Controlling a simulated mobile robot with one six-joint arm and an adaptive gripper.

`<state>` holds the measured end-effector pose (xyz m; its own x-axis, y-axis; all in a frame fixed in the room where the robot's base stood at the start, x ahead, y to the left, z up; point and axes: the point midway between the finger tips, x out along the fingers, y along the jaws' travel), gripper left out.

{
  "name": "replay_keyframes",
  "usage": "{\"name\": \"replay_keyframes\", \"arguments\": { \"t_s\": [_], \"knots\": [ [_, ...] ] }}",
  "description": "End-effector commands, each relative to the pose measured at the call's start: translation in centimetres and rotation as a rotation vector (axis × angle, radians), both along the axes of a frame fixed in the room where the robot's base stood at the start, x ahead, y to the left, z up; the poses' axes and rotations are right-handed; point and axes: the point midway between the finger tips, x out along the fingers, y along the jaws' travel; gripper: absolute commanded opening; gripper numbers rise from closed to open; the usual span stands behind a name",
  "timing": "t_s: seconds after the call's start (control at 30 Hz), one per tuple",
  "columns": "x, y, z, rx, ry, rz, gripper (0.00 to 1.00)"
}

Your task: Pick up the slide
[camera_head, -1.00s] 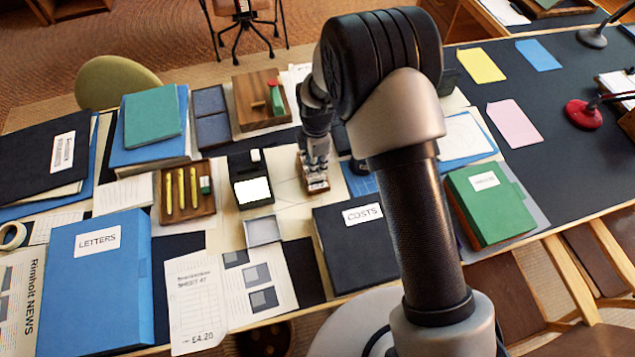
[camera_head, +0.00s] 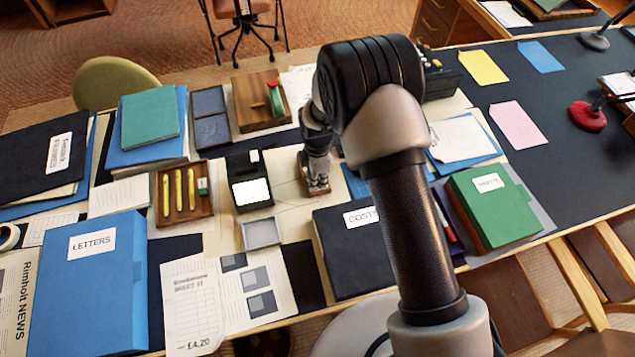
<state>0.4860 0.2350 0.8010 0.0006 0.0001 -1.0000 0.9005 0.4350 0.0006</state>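My gripper (camera_head: 319,184) points down at a small brown wooden holder (camera_head: 304,183) near the middle of the desk. Its fingertips are small, dark and mostly merged with the holder, so their opening and any contact are unclear. I cannot make out a slide for certain; one at the holder would be largely hidden by my gripper. A black viewer (camera_head: 236,171) with a bright white screen (camera_head: 251,193) stands just left of the holder. A small white piece (camera_head: 254,156) sits at the viewer's upper part.
A black COSTS binder (camera_head: 345,262) is in front. A wooden box (camera_head: 243,113) stands behind, a green binder (camera_head: 500,220) right. My arm hides part of the desk.

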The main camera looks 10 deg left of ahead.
Motion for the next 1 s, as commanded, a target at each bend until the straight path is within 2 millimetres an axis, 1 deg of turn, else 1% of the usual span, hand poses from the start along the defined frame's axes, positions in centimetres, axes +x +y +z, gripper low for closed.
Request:
{"name": "replay_keyframes", "arguments": {
  "t_s": [0.03, 0.13, 0.47, 0.63, 0.77, 0.87, 0.97, 1.0],
  "knots": [
    [0.0, 0.0, 0.0, 0.0, 0.0, 0.0, 0.06],
    [0.0, 0.0, 0.0, 0.0, 0.001, 0.0, 0.0],
    [0.0, 0.0, 0.0, 0.0, 0.0, 0.0, 0.0],
    [0.0, 0.0, 0.9, 0.0, 0.0, 0.0, 0.0],
    [0.0, 0.0, 2.7, 0.001, -0.002, 0.0, 0.0],
    [0.1, 0.1, 4.8, 0.002, -0.004, 0.0, 0.0],
    [0.1, 0.1, 7.7, 0.002, -0.004, 0.0, 0.0],
    [0.1, 0.1, 8.9, 0.002, -0.005, 0.0, 0.0]
  ]
}}
